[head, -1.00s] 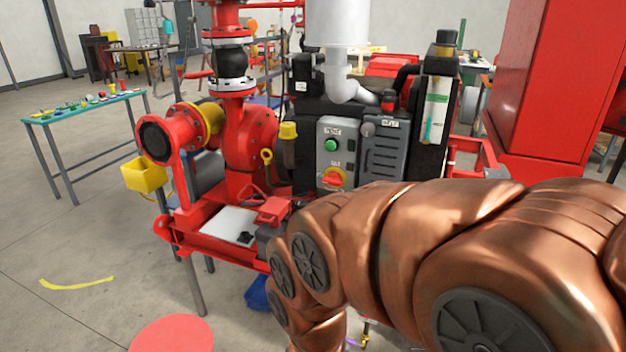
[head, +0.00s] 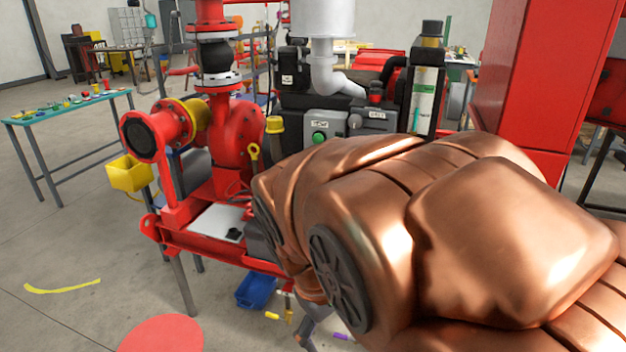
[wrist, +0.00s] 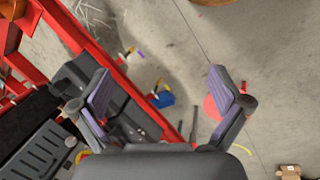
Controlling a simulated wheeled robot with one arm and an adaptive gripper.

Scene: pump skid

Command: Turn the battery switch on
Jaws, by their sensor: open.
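My gripper (wrist: 163,100) is open in the wrist view, with nothing between its two fingers. It points down past the skid's edge, over the floor. In the head view my copper arm hides the gripper and the lower control box. The grey control box (head: 322,130) shows its green button (head: 319,138). The red-and-yellow rotary switch seen on it earlier is now hidden there. I cannot tell for certain which part is the battery switch.
The red skid frame (wrist: 95,50) crosses the wrist view's left side. A grey slotted panel (wrist: 42,150) lies at its lower left. A blue bin (head: 257,290) and small items lie on the floor.

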